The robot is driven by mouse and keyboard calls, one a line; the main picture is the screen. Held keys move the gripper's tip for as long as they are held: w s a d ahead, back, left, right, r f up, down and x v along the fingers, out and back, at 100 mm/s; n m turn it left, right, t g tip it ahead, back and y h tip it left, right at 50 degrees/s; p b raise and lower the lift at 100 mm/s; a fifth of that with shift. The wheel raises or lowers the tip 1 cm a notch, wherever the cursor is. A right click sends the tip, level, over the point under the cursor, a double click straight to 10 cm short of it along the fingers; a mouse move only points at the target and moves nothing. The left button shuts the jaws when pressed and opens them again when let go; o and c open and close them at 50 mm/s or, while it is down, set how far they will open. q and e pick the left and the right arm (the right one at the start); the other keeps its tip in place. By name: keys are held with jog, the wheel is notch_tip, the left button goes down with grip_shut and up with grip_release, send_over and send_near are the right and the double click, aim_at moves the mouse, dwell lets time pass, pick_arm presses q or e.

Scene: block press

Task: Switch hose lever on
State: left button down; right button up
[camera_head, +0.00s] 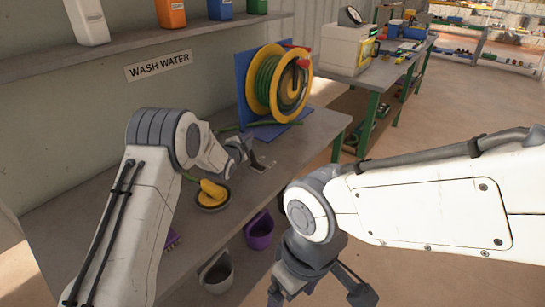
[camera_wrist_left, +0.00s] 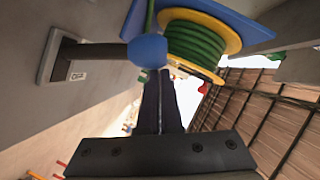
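The hose lever shows in the left wrist view as a blue knob (camera_wrist_left: 148,50) on a dark stem (camera_wrist_left: 95,50) that rises from a grey plate (camera_wrist_left: 50,62) with a small label. In the head view, my left gripper (camera_head: 246,150) is low over the bench near the hose reel and mostly hides the lever. In the left wrist view, its dark fingers (camera_wrist_left: 160,78) are together, with their tips right at the knob; I cannot tell if they touch it. My right gripper (camera_head: 318,293) hangs open and empty in front of the bench.
The hose reel (camera_head: 262,82), yellow with green hose and a blue stand, is at the bench's back. A bowl with a yellow thing (camera_head: 213,190) is left of my left gripper. Purple (camera_head: 259,232) and grey (camera_head: 216,272) cups are at the front edge. Bottles stand on the shelf (camera_head: 130,45).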

pick_arm(q)
jog(key=s+r+b, duration=0.2)
jog(key=s+r, duration=0.2)
jog(key=s, duration=0.6)
jog(key=shift+s+r, duration=0.25)
jog(key=shift+s, duration=0.15)
pick_arm(e)
jog(key=shift+s+d+f, duration=0.1)
jog(key=shift+s+f, duration=0.15)
jog(key=shift+f, duration=0.75)
